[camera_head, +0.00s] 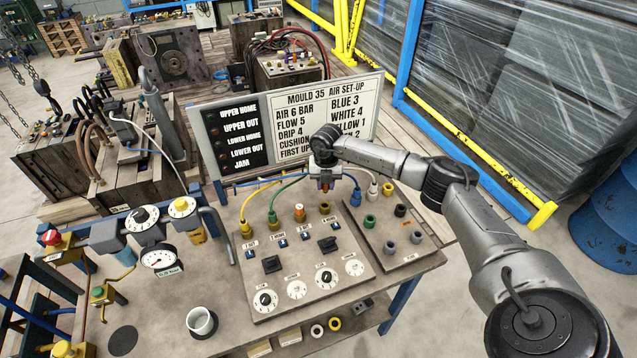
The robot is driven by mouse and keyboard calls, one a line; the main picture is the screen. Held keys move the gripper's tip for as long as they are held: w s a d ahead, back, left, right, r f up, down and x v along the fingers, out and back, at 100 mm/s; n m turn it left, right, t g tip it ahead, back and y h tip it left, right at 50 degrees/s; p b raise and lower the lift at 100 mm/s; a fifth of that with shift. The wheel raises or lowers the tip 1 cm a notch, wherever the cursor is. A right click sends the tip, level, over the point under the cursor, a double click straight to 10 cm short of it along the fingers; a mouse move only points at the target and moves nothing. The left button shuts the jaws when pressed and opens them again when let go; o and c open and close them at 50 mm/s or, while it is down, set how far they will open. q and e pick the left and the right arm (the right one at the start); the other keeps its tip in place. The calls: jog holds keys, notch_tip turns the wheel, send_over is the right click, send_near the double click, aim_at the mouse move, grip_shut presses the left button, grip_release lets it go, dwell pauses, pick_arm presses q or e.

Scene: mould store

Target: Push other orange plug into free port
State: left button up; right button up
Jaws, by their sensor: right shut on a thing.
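My right gripper (324,182) is over the back row of the control panel (312,258), pointing down. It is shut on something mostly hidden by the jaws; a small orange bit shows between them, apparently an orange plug. Just below it is a brass-coloured port (325,208) with no hose; whether the held thing touches it I cannot tell. Another orange plug (299,210) stands in the row to its left. Left of that are a green plug (272,217) and a yellow plug (246,229) with hoses. My left gripper is not in view.
A blue plug (355,197) and a white plug (373,190) with hoses stand right of the gripper. The side plate holds several loose-looking caps, including a green one (369,221). The sign board (340,118) stands close behind. A white cup (201,322) is at front left.

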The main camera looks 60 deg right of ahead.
jog(key=shift+f+b, duration=1.95)
jog(key=shift+f, duration=0.9)
jog(key=shift+f, duration=0.1)
jog(key=shift+f, duration=0.5)
dwell(0.5)
jog(key=shift+f, duration=0.15)
jog(key=shift+f, duration=0.1)
dwell(0.5)
